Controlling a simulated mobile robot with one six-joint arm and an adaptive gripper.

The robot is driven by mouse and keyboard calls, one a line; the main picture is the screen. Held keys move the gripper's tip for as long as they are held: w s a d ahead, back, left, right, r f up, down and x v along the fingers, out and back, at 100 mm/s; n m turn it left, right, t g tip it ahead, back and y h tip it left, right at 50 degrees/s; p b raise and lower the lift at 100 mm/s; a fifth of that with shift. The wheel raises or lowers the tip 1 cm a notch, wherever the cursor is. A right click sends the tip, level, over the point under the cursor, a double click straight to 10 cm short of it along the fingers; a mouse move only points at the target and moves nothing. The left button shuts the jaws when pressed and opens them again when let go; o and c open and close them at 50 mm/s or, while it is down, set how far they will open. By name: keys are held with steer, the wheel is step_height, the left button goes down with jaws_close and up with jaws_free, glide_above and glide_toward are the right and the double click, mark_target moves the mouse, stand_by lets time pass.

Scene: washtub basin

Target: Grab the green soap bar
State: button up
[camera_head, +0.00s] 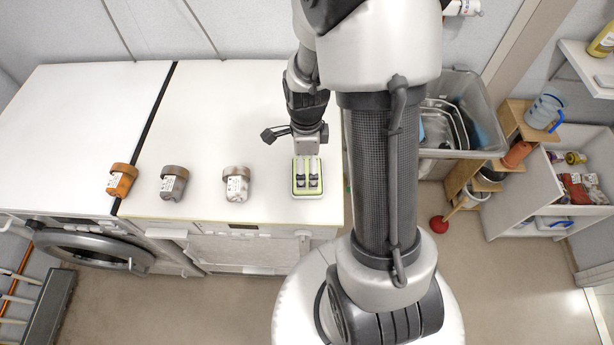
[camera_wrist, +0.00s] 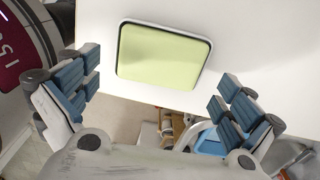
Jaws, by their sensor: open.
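The green soap bar (camera_wrist: 160,55) is a pale green rounded rectangle with a dark and white rim. It lies flat on the white counter top close to the edge. In the head view its green edge (camera_head: 307,194) shows around my gripper, which hides much of it. My gripper (camera_head: 308,178) is above the bar, pointing down. In the wrist view my open gripper (camera_wrist: 160,78) has its blue-padded fingers wide apart, one to each side and lower in the picture than most of the bar. Nothing is held between them.
Three jars stand left of the bar: an orange one (camera_head: 122,180), a grey-brown one (camera_head: 174,183) and a whitish one (camera_head: 237,184). The white counter top (camera_head: 225,120) is clear behind them. A grey basin (camera_head: 470,90) stands to the right, beside wooden steps (camera_head: 512,115).

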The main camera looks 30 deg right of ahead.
mark_target(307, 174)
step_height(307, 174, down, 5)
steer(key=shift+w+d+f+b, duration=0.1)
steer(key=shift+d+b, duration=0.05)
steer(key=shift+b, duration=0.9)
steer(key=shift+c, duration=0.5)
steer(key=c, duration=0.8)
